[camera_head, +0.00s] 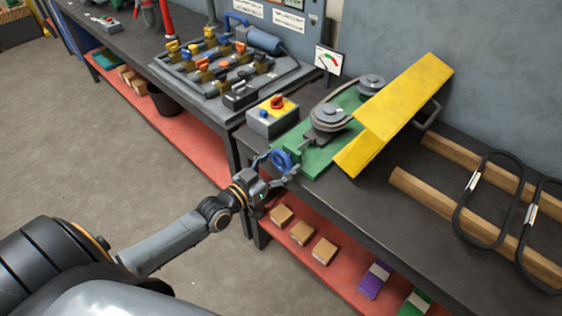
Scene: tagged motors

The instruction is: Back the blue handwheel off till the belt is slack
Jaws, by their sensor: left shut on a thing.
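The blue handwheel (281,160) is at the near end of a green base plate (318,160) on the dark workbench. My left gripper (276,168) is shut on the handwheel, with a finger on each side of it. A dark belt (346,105) runs around two grey pulleys, the near one (329,114) and the far one (371,85). I cannot tell how tight the belt is. A yellow guard (404,100) stands tilted beside the pulleys and hides part of the base. My right gripper is not in view.
A grey switch box (272,117) with a red knob on yellow stands just left of the green base. Spare black belts (487,200) lie over wooden rails (470,222) at right. Small boxes (303,233) sit on the red lower shelf.

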